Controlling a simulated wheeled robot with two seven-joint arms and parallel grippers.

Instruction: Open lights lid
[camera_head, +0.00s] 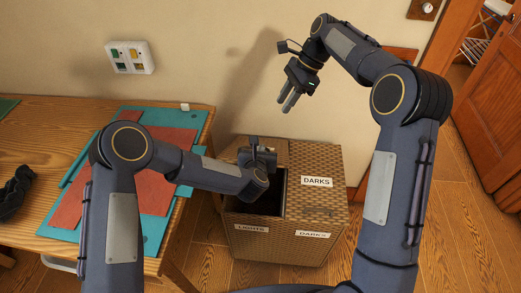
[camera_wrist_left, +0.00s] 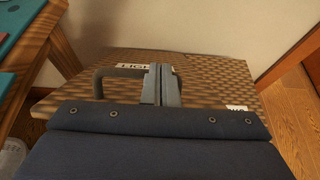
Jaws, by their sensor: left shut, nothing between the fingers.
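The wicker hamper (camera_head: 278,242) stands on the floor with a LIGHTS label at its front left and DARKS labels on the right. The lights lid (camera_head: 279,153) is tilted up at the back left, and the dark inside of that compartment shows in front of it. Contact is unclear. My right gripper (camera_head: 286,104) hangs above and behind the hamper, holding nothing visible.
The darks lid (camera_head: 318,181) is closed. A wooden table (camera_head: 82,109) with teal and red mats stands left, close to the hamper. The wall is close behind. Wooden floor (camera_head: 375,190) is clear on the right, with a wooden door (camera_head: 492,125) beyond.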

